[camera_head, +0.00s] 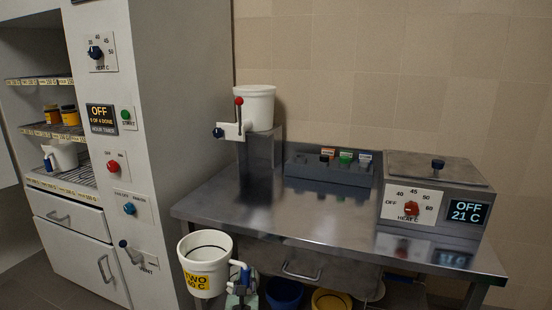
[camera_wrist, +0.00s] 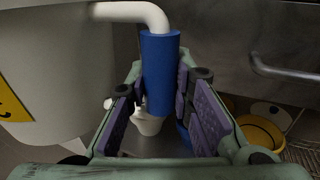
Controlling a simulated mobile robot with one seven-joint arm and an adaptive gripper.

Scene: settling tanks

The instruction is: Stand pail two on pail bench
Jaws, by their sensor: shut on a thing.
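Pail two (camera_head: 202,250) is a white pail with a yellow label reading "TWO" and "50 C". It hangs upright in front of the left front corner of the steel bench (camera_head: 225,205), clear of its top. My gripper (camera_head: 241,284) is at the pail's right side, shut on its blue side handle. In the wrist view, the blue handle grip (camera_wrist: 161,75) stands between the purple finger pads, and the pail wall (camera_wrist: 60,60) fills the left. The steel bench appears to be the pail bench; I see no label naming it.
A white tank (camera_head: 258,108) with a red-knobbed tap sits on a stand at the bench's back left. The front middle top is clear. A tall cabinet (camera_head: 180,90) borders the left.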

